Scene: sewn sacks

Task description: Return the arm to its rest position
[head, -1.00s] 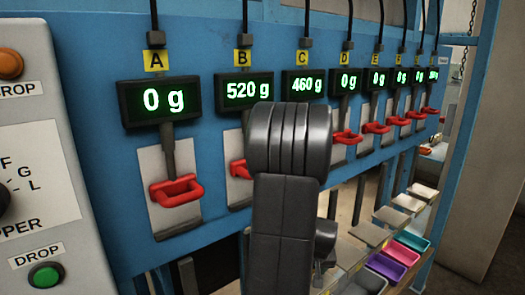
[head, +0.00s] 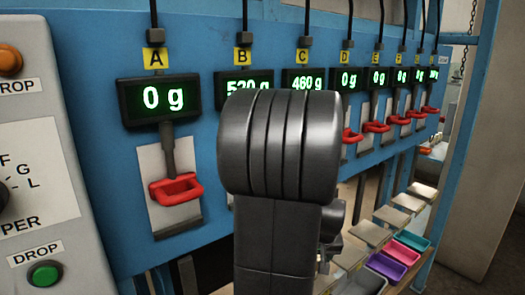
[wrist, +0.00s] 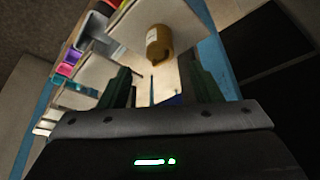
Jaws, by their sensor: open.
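My gripper (wrist: 155,85) shows in the wrist view, with its two dark fingers spread apart and nothing between them. In the head view a thick dark link of my arm (head: 279,150) stands upright in the middle, and the gripper itself cannot be made out there. In the wrist view a tan, sack-like object (wrist: 158,45) with a pale label sits on a light plate (wrist: 120,42), beyond my fingers and apart from them.
A blue frame (head: 200,60) carries a row of weight displays, with red clamps below. Display A (head: 158,99) reads 0 g. My arm hides the parts below B and C. Small coloured bins (head: 398,252) stand at the lower right; a grey control panel (head: 35,150) is at the left.

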